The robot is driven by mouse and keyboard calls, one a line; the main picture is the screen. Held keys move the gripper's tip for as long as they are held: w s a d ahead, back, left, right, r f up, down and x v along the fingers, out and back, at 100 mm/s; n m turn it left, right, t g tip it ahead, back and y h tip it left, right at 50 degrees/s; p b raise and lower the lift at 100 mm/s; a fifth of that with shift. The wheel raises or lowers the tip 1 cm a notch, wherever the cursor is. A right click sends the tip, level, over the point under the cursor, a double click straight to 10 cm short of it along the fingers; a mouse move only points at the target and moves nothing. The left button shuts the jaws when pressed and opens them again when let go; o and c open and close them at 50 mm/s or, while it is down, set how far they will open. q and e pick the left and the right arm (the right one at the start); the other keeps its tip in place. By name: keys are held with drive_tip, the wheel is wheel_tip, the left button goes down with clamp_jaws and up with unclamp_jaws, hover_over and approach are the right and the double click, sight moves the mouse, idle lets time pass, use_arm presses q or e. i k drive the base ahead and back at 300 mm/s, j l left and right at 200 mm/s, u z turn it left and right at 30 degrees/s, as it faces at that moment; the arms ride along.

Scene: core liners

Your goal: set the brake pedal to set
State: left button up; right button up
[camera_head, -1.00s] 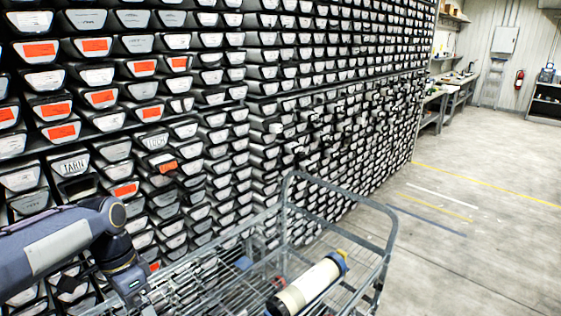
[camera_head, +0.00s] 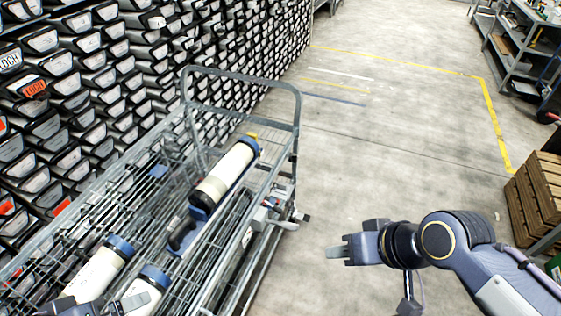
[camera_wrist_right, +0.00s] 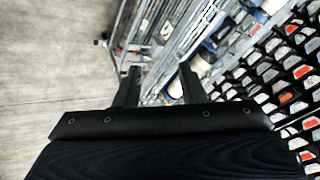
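The wire cart (camera_head: 243,72) stands left of centre in the head view. Low on its right side is a grey fitting (camera_head: 270,207) with a small red part, and a dark-tipped piece (camera_head: 303,217) sticks out beside it. One of these may be the brake pedal; its setting cannot be read. My right gripper (camera_head: 330,253) is right of the fitting, apart from it, pointing left. The right wrist view shows its two fingers (camera_wrist_right: 160,82) spread and nothing between them, with the cart beyond. A dark part at the bottom left (camera_head: 97,305) may be my left gripper, mostly cut off.
White core tubes with blue ends (camera_head: 227,172) lie on the cart. A wall of labelled core boxes (camera_head: 100,60) fills the left. Clear concrete floor (camera_head: 400,150) with yellow lines lies right of the cart. A wooden crate (camera_head: 540,190) stands at the right edge.

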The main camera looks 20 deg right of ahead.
sight(305, 217)
drive_tip(key=l+u, duration=0.15)
drive_tip(key=u, duration=0.25)
drive_tip(key=l+u, duration=0.2)
drive_tip(key=u, duration=0.2)
drive_tip(key=l+u, duration=0.2)
drive_tip(key=l, duration=0.35)
drive_tip(key=l+u, duration=0.2)
drive_tip(key=l, duration=0.35)
drive_tip(key=k+l+u, duration=0.15)
drive_tip(key=l, duration=0.4)
drive_tip(key=l+u, duration=0.2)
drive_tip(key=l, duration=0.35)
drive_tip(key=k+l, duration=0.1)
drive_tip(key=l, duration=0.3)
drive_tip(key=k+l, duration=0.15)
drive_tip(key=l, duration=0.2)
drive_tip(key=k+l, duration=0.1)
drive_tip(key=l, duration=0.3)
